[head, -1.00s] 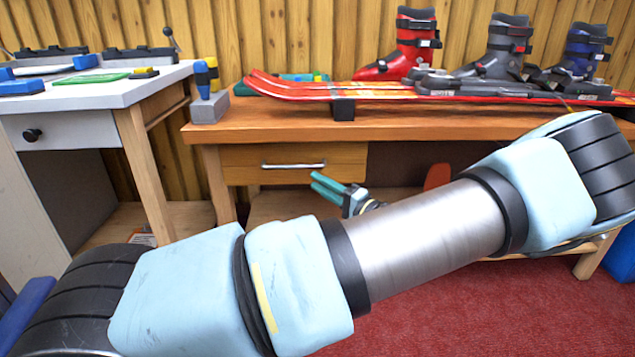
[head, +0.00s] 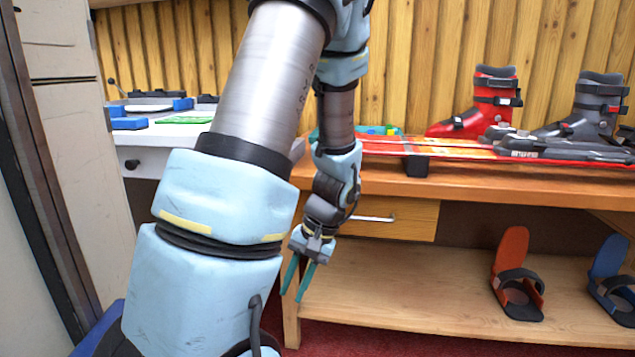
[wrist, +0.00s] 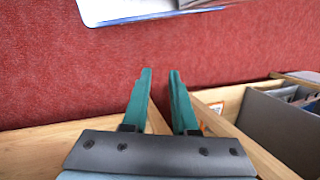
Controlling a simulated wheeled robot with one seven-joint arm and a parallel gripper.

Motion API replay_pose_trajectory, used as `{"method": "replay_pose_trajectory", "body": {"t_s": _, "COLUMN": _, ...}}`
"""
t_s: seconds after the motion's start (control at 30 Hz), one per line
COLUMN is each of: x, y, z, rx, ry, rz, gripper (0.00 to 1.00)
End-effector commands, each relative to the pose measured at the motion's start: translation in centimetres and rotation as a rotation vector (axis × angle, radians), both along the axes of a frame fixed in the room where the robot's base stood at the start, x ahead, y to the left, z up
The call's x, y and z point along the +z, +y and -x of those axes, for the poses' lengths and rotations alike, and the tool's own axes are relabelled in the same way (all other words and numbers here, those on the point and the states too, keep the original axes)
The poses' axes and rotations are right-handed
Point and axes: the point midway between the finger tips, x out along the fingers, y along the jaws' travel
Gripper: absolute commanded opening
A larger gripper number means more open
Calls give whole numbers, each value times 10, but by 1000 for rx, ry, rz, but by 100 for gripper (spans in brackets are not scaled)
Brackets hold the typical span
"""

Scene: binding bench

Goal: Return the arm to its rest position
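My gripper (head: 300,280) hangs pointing down in front of the left end of the wooden bench, beside its lower shelf. Its two teal fingers are apart with nothing between them. In the wrist view my gripper (wrist: 160,95) also shows open and empty, with red carpet beyond the fingertips. My arm rises bent across the left middle of the head view and hides part of the white table and the bench's left end.
The wooden bench (head: 480,187) carries skis (head: 450,152), a red boot (head: 480,105) and a grey boot (head: 590,110). An orange binding (head: 512,260) and a blue one (head: 608,265) are on its lower shelf (head: 400,295). A white table (head: 150,140) stands left. Red carpet (wrist: 60,60) is open.

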Motion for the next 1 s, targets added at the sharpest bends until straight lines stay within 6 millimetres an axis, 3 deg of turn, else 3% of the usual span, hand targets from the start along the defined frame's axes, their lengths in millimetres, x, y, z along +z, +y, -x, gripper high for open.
{"method": "replay_pose_trajectory", "body": {"t_s": 0.13, "x": 26, "y": 6, "z": 9, "rx": 58, "ry": -60, "rz": 184, "gripper": 27}}
{"method": "replay_pose_trajectory", "body": {"t_s": 0.4, "x": 59, "y": 16, "z": 15, "rx": 95, "ry": -187, "rz": 339, "gripper": 27}}
{"method": "replay_pose_trajectory", "body": {"t_s": 0.57, "x": 75, "y": 24, "z": 18, "rx": 109, "ry": -265, "rz": 386, "gripper": 27}}
{"method": "replay_pose_trajectory", "body": {"t_s": 1.0, "x": 168, "y": 21, "z": 17, "rx": 101, "ry": -256, "rz": 384, "gripper": 27}}
